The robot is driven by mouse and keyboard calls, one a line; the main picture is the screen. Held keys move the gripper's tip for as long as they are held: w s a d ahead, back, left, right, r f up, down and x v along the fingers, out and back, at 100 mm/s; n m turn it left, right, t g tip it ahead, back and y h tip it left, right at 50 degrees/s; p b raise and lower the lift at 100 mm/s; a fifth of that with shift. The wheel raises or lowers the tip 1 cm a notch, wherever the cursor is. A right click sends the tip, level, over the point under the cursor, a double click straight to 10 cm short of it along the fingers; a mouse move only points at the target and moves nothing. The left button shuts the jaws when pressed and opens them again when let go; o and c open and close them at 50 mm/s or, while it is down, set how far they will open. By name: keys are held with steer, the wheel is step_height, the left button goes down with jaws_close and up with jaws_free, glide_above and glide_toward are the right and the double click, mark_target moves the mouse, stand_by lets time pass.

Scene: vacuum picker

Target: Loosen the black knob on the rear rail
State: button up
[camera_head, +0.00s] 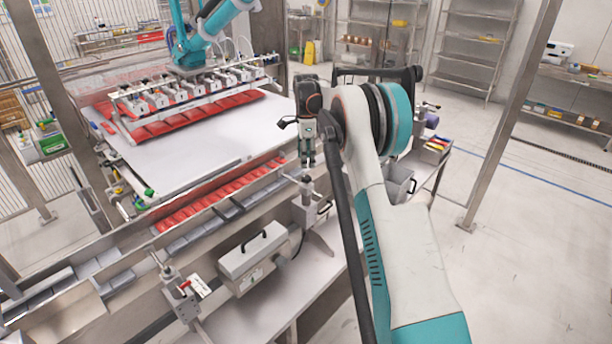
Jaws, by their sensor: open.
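My gripper (307,161) points downward near the middle of the view, with its fingers apart and nothing seen between them. Just below it stands a metal bracket (308,204) on the machine's rail, with a small dark handle or knob (289,177) at its upper left. The gripper appears above this bracket and apart from it; the exact gap cannot be told. The parts are too small to tell for sure which is the black knob of the rear rail.
Red trays (222,196) lie in a row behind the rail. A white table (195,140) and a teal robot with a suction head (190,88) are beyond. Open floor lies right.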

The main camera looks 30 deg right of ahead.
mark_target(306, 177)
step_height(306, 177, down, 8)
steer(key=shift+r+b, duration=0.1)
steer(key=shift+b, duration=0.3)
steer(key=c, duration=1.1)
